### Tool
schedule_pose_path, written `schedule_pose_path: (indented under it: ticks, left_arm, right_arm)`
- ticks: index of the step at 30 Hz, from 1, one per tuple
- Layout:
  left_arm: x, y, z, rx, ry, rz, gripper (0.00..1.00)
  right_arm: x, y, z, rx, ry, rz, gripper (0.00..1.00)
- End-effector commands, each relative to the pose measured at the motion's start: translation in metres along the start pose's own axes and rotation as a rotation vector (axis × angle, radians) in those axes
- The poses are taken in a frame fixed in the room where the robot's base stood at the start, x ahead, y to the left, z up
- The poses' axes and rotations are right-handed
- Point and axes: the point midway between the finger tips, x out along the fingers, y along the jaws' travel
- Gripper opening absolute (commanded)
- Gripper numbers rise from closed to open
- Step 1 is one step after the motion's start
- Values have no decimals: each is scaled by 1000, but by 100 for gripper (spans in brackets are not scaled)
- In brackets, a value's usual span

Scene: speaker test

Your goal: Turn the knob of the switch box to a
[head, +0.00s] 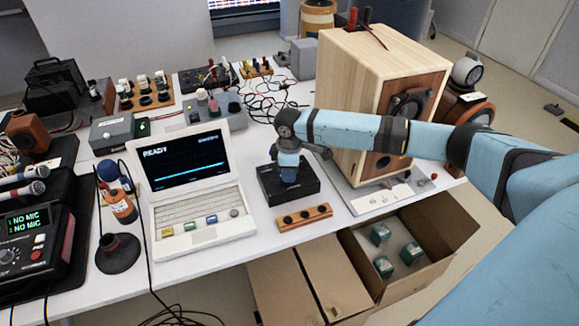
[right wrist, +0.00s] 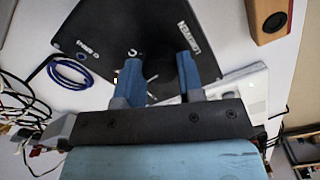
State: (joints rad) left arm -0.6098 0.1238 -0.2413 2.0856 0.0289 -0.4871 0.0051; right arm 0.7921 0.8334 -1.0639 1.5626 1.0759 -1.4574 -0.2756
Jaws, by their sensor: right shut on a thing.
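The switch box is a flat black box (head: 302,192) on the white table, right of the white laptop-like unit. In the right wrist view the box (right wrist: 100,35) shows its top face with small white lettering, too small to read surely. My right gripper (head: 288,174) points down over the middle of the box. In the right wrist view its blue fingers (right wrist: 161,72) stand on either side of the dark knob and are shut on it. The knob is dark against the box, so I cannot tell its pointing direction. My left gripper is not in view.
The white unit (head: 187,190) with a lit screen stands to the left. A wooden strip with black knobs (head: 304,217) lies in front of the box. A large wooden speaker (head: 345,85) stands close on the right. An open carton (head: 437,235) is below the table edge.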

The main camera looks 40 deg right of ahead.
Motion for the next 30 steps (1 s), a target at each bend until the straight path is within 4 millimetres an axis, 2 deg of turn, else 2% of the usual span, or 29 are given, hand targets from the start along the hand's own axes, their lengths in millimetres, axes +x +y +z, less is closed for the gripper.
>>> schedule_pose_path:
  ticks: [1,13,21,30]
  left_arm:
    - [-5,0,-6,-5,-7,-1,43]
    - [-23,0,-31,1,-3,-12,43]
    - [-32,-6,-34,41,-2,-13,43]
    - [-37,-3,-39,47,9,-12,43]
  right_arm:
    - [-5,-2,0,-29,-2,-3,11]
    - [-4,-2,0,-358,-1,-5,11]
    - [-2,-2,0,-556,0,-4,11]
    - [0,-2,0,-682,0,-4,11]
